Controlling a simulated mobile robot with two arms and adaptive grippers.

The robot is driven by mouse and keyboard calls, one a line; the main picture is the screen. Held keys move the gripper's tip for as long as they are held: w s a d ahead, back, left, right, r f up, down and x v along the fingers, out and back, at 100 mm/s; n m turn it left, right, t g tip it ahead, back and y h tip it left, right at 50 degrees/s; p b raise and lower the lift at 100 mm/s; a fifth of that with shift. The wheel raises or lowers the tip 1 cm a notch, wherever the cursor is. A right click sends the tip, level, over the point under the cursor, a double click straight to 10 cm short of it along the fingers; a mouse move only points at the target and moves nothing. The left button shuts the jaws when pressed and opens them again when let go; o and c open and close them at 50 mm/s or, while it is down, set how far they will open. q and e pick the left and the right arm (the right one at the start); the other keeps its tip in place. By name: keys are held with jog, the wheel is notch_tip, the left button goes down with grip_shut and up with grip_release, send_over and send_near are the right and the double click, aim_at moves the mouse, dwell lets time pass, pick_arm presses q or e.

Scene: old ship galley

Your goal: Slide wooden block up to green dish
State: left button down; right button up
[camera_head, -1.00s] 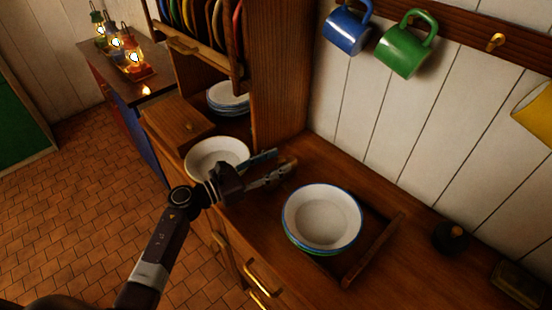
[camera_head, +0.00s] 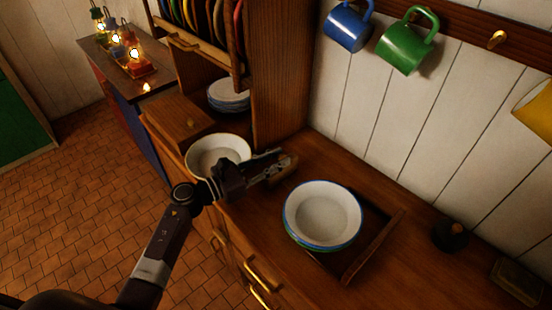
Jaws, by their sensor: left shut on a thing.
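My left gripper (camera_head: 272,165) reaches over the wooden counter, left of and behind the stacked bowls. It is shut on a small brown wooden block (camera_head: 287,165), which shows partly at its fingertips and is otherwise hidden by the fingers. The green dish (camera_head: 323,248) shows only as a green edge under a white bowl with a blue rim (camera_head: 322,208). The block is apart from the dish, with bare counter between them. My right gripper is not in view.
The bowls stand in a shallow wooden tray (camera_head: 376,247). Another white bowl (camera_head: 217,153) stands behind my left gripper, by the cupboard with stacked plates (camera_head: 228,97). A dark round object (camera_head: 450,235) is at right. Blue (camera_head: 347,27) and green mugs (camera_head: 404,42) hang above.

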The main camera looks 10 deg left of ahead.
pick_arm(q)
jog(key=s+d, duration=0.1)
jog(key=d, duration=0.1)
jog(key=s+d, duration=0.2)
jog(key=d, duration=0.1)
jog(key=s+d, duration=0.2)
jog(key=d, duration=0.1)
jog(key=shift+s+d+p, duration=0.1)
jog(key=shift+s+p, duration=0.15)
jog(key=shift+p, duration=0.05)
jog(key=c, duration=1.7)
grip_release()
jog(key=shift+o, duration=0.2)
jog(key=v, duration=1.2)
jog(key=shift+w+r, duration=0.1)
